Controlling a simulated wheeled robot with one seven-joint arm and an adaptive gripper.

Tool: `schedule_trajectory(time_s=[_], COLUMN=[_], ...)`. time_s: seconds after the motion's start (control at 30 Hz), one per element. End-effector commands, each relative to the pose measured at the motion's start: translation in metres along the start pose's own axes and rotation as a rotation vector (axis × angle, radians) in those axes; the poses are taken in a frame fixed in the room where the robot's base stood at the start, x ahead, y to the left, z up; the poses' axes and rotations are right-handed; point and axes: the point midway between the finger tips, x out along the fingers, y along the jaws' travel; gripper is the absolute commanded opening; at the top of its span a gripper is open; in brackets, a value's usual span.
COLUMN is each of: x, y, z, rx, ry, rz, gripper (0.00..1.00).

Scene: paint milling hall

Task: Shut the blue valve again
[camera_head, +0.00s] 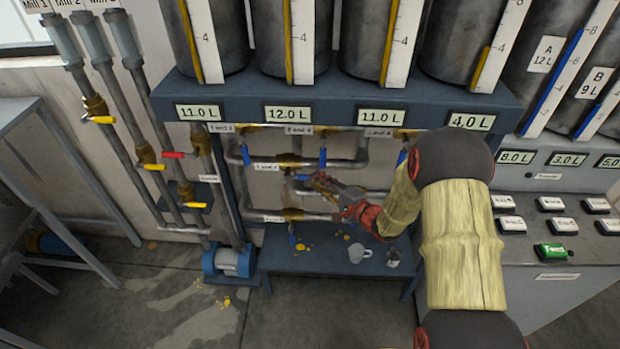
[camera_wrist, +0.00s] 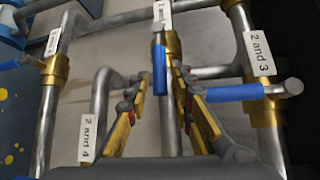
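Several blue-handled valves sit on the pipes under the tanks; I cannot tell from the frames which one the task means. In the wrist view, a blue handle (camera_wrist: 160,70) on a brass valve lies between my fingers, roughly in line with its pipe. A second blue handle (camera_wrist: 238,92), by the "2 and 3" label, sticks out across its pipe. My gripper (camera_head: 318,180) is in front of the middle pipes in the head view. In the wrist view my gripper (camera_wrist: 159,78) has its fingers apart on both sides of the first handle; contact is not visible.
Other blue handles (camera_head: 245,155) hang from the upper pipe, and one (camera_head: 292,238) is lower down. Yellow and red handles (camera_head: 173,155) are on the mill pipes at left. A blue-grey pump (camera_head: 230,262) and a low shelf (camera_head: 325,262) with a mug (camera_head: 359,253) are below.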

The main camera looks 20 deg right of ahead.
Motion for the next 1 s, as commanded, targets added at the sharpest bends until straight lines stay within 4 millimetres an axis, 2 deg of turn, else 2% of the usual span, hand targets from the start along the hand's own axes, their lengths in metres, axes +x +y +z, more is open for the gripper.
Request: schedule_trajectory(time_s=[0.1,0.23,0.4,0.63,1.0], x=[0.019,0.034,0.042,0.042,0.042], y=[0.001,0.001,0.001,0.001,0.001], z=[0.001,0.001,0.0,0.0,0.0], rx=[0.0,0.0,0.001,0.001,0.001], ry=[-0.002,-0.002,0.0,0.0,0.0], rz=[0.001,0.001,0.002,0.001,0.002], gripper=[0.23,0.23,0.23,0.23,0.03])
